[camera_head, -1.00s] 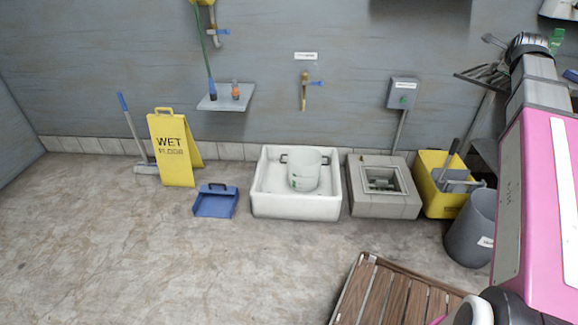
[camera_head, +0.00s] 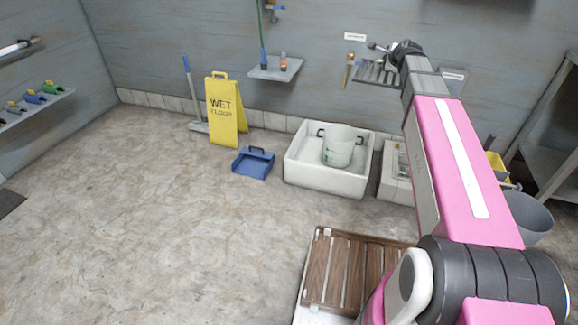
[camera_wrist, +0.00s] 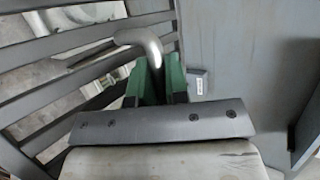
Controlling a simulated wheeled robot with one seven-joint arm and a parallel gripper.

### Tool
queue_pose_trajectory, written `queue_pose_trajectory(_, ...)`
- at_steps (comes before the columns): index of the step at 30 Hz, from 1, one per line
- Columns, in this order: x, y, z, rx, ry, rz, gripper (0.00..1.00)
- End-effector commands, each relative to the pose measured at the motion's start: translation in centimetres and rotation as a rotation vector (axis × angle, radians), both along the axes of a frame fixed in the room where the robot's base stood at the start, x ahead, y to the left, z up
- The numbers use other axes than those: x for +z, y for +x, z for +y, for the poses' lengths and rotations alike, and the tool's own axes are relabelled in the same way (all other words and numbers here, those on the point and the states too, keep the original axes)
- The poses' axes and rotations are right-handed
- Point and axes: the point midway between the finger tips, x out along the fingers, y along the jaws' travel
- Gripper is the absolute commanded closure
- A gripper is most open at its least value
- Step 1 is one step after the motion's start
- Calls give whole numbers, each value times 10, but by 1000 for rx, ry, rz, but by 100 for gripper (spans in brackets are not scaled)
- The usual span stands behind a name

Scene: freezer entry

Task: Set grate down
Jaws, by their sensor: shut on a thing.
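The grate (camera_head: 376,73) is a dark grey slatted piece, held up in the air in front of the back wall. In the wrist view the grate (camera_wrist: 60,45) fills the left side, with its slats slanting across. Its curved metal handle passes between the green fingers of my gripper (camera_wrist: 162,80), which is shut on it. Below and right of the grate in the head view is a grey floor drain block (camera_head: 396,185). My arm hides much of that block, including most of its square opening.
A white basin (camera_head: 327,176) holding a pale bucket (camera_head: 340,147) stands left of the drain block. A blue dustpan (camera_head: 253,163) and yellow wet-floor sign (camera_head: 226,112) are further left. A grey bin (camera_head: 530,215) stands right. A wooden slatted platform (camera_head: 345,270) lies in front.

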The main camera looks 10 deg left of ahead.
Motion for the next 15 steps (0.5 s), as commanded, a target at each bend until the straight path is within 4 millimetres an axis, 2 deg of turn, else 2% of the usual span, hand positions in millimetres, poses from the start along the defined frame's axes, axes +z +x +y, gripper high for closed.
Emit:
queue_pose_trajectory(1, -17, 6, 10, 36, 1, 3, 100)
queue_pose_trajectory(6, -73, 13, 45, 174, 3, 4, 100)
queue_pose_trajectory(15, -177, 15, 110, 442, 4, 3, 100)
